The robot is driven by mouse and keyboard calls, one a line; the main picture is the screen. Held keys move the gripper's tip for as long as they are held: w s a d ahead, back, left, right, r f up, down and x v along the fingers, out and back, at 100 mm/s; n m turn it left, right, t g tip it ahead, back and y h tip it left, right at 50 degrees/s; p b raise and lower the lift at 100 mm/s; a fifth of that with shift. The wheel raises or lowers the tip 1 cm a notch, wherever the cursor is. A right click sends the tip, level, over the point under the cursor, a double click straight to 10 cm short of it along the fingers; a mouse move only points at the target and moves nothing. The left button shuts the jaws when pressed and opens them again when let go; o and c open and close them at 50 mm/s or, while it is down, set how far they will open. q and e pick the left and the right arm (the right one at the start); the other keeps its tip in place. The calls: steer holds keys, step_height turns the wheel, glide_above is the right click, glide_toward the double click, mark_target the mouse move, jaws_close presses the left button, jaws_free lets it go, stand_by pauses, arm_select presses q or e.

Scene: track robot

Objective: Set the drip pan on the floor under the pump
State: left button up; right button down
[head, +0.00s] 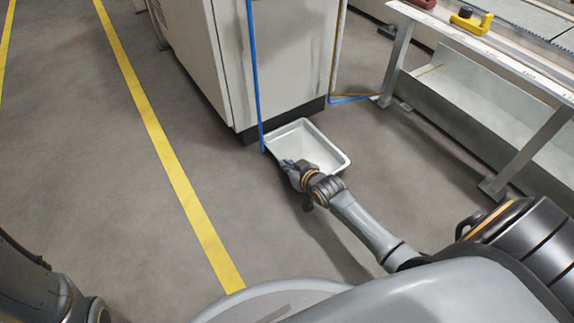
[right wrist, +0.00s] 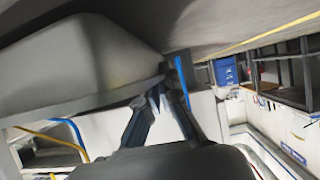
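The drip pan (head: 322,150) is a pale, shallow rectangular tray in the middle of the head view, open side up, in front of the cabinet's base. I cannot tell whether it touches the floor. My right gripper (head: 287,164) is at the pan's near left rim. In the right wrist view the pan (right wrist: 85,62) fills the upper left, and the fingers (right wrist: 160,94) come together on its rim. No pump can be clearly made out. Part of my left arm shows at the lower left; its gripper is out of view.
A white cabinet (head: 275,55) with a dark base stands behind the pan, with a blue hose (head: 254,70) down its front. A bench (head: 515,60) stands at right over a pale trough (head: 465,100). Left floor is clear, crossed by a yellow line (head: 160,140).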

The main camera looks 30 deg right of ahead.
steer(key=shift+f+b, duration=0.3)
steer(key=shift+f, duration=0.2)
steer(key=c, duration=1.4)
jaws_free()
steer(key=shift+c, duration=0.2)
steer(key=shift+f, duration=0.1)
steer(key=shift+s, duration=0.15)
steer(key=v, duration=1.1)
steer(key=shift+s+r, duration=0.3)
steer(key=shift+r, duration=0.05)
